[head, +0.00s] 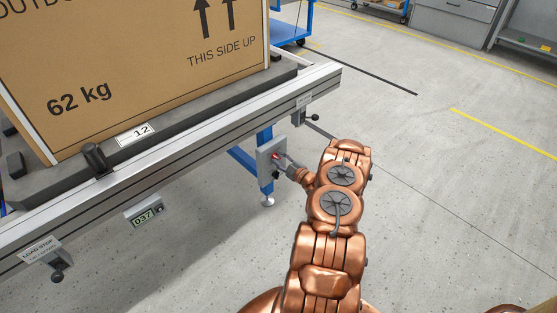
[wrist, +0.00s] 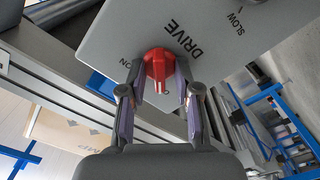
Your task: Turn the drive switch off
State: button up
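The drive switch is a red knob (wrist: 158,66) on a grey control panel (wrist: 115,30) marked DRIVE, with ON printed beside it. In the head view the grey switch box (head: 265,152) hangs under the conveyor's edge, with the red knob (head: 275,156) small on its face. My gripper (wrist: 160,72) is at the panel with one finger on each side of the knob. The fingers look slightly apart from the knob; contact is hard to judge. An OFF label is not visible. In the head view my gripper (head: 288,167) reaches the box from the right.
A large carton (head: 140,50) marked 62 kg lies on the conveyor (head: 180,150) at left. Another dial marked SLOW sits further along the panel. A small lever (head: 310,117) is on the rail behind the box. The floor (head: 450,190) to the right is clear.

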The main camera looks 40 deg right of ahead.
jog(key=shift+s, duration=0.15)
jog(key=s, duration=1.1)
jog(key=shift+s+a, duration=0.15)
jog(key=shift+s, duration=0.25)
